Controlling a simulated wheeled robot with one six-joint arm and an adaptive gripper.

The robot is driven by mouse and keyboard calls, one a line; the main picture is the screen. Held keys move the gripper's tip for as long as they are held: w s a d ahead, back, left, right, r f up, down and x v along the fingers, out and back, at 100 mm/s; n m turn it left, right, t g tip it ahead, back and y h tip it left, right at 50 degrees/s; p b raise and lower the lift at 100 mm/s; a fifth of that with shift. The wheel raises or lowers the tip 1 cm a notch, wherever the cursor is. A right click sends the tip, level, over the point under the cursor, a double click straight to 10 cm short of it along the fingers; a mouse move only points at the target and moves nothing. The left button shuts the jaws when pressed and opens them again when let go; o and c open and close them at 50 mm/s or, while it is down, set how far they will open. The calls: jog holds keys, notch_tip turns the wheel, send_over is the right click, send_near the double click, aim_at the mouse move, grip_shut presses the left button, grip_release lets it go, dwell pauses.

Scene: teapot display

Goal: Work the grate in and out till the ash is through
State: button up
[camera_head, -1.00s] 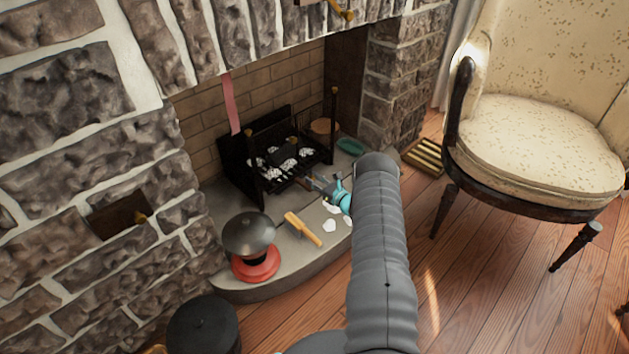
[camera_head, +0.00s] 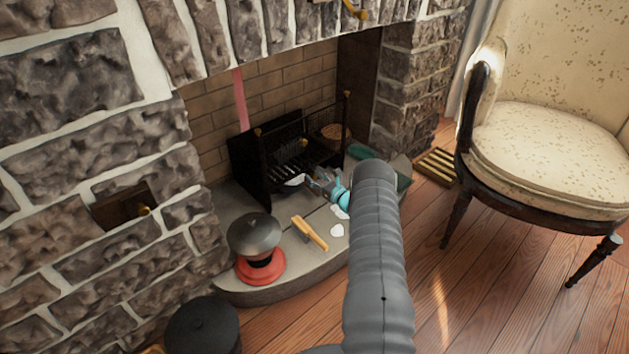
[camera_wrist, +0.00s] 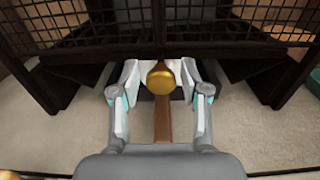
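The fireplace grate is a black iron basket (camera_head: 262,178) with a mesh front, and its floor of bars (camera_head: 290,160) shows inside. In the wrist view a round brass knob (camera_wrist: 160,78) stands on a brown bar (camera_wrist: 162,120) at the middle of the grate's front. In the head view my gripper (camera_head: 318,180) is low at the grate's front. A white lump of ash (camera_head: 293,180) shows at the front beside it. The space under the bars is hidden.
On the hearth (camera_head: 280,285) are a red stand with a grey dome (camera_head: 255,235), a wooden-handled brush (camera_head: 310,233) and pale flakes (camera_head: 337,230). A green dish (camera_head: 358,152) lies right of the grate. A cream chair (camera_head: 560,150) stands right; a black pot (camera_head: 203,325) is front left.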

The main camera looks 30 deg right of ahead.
jog(key=shift+s+d, duration=0.15)
jog(key=shift+s, duration=0.05)
jog(key=shift+s, duration=0.25)
jog(key=v, duration=1.1)
jog(key=shift+s+d, duration=0.15)
